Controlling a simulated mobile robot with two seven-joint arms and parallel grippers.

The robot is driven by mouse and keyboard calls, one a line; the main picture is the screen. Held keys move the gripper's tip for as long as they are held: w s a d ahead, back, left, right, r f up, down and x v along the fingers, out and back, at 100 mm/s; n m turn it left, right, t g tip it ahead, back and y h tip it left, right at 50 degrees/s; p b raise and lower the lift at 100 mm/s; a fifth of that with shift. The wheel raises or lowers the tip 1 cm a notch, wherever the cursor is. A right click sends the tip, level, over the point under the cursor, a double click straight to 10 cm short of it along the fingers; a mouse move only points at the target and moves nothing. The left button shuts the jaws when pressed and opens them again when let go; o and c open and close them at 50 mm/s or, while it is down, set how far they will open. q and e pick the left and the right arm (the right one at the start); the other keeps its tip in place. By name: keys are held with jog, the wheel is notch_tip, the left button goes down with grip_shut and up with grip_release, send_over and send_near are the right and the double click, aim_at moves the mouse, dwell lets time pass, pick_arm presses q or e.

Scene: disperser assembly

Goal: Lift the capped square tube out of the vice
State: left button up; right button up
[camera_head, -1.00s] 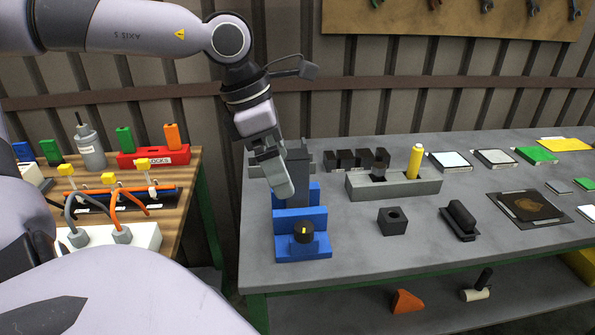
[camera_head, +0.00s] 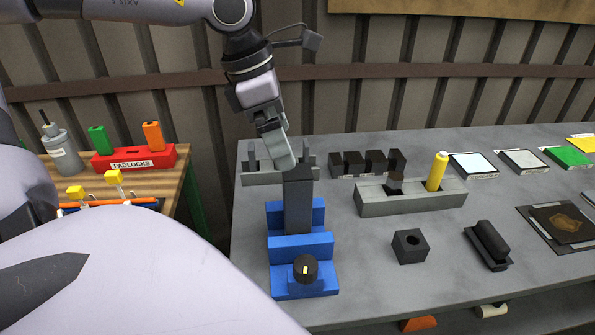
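The blue vice (camera_head: 318,242) stands at the bench's front left, with a black knob (camera_head: 305,268) on its front. The grey square tube (camera_head: 298,208) stands upright in it, a dark cap (camera_head: 299,174) on top. My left gripper (camera_head: 284,155) hangs from the upper left, its fingertips level with the cap's top left edge. I cannot tell whether they touch the cap. The fingers show from the side, so their opening is hidden. My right gripper is out of view.
A grey rack (camera_head: 250,178) with upright prongs stands close behind the tube. To the right are a grey block (camera_head: 410,204) holding a yellow cylinder (camera_head: 437,171), a black holed cube (camera_head: 410,246) and a black part (camera_head: 489,243). Open bench lies between the vice and cube.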

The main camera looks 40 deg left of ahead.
aim_at(295, 171)
pick_arm(q)
jog(key=b+x, duration=0.7)
jog(key=x, duration=0.2)
jog(key=shift+f+b, duration=0.25)
jog(key=shift+b, duration=0.1)
jog(key=shift+d, duration=0.1)
jog(key=shift+c, duration=0.3)
jog(key=c, duration=1.4)
jog(key=shift+w, duration=0.1)
